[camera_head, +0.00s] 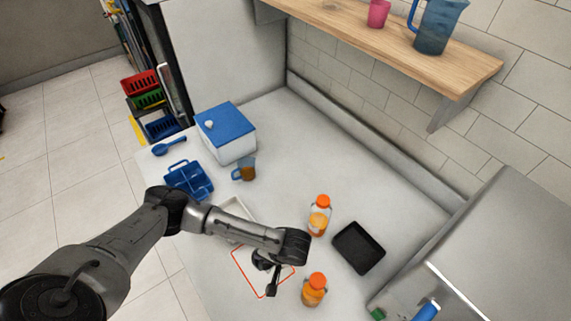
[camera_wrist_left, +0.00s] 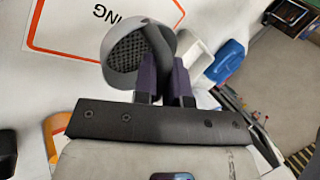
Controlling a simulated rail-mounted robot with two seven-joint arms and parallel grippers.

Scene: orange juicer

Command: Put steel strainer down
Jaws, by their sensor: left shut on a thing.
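My left gripper (camera_head: 268,274) reaches over the counter, above the sheet (camera_head: 242,268) with a red-orange border. In the left wrist view my left gripper (camera_wrist_left: 166,84) is shut on the steel strainer (camera_wrist_left: 126,54). The strainer shows as a grey rim around a dark mesh. It is held over the sheet (camera_wrist_left: 70,48), which carries partly hidden black lettering. In the head view the strainer is mostly hidden by my gripper and wrist. I cannot tell whether it touches the surface. My right gripper is in neither view.
Orange-capped bottles stand at the right (camera_head: 319,218) and front (camera_head: 314,292). A white tray (camera_head: 237,207) is partly behind my arm. A blue caddy (camera_head: 188,180), a jug (camera_head: 245,169) and a blue-lidded box (camera_head: 228,140) stand farther back. The middle back counter is clear.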

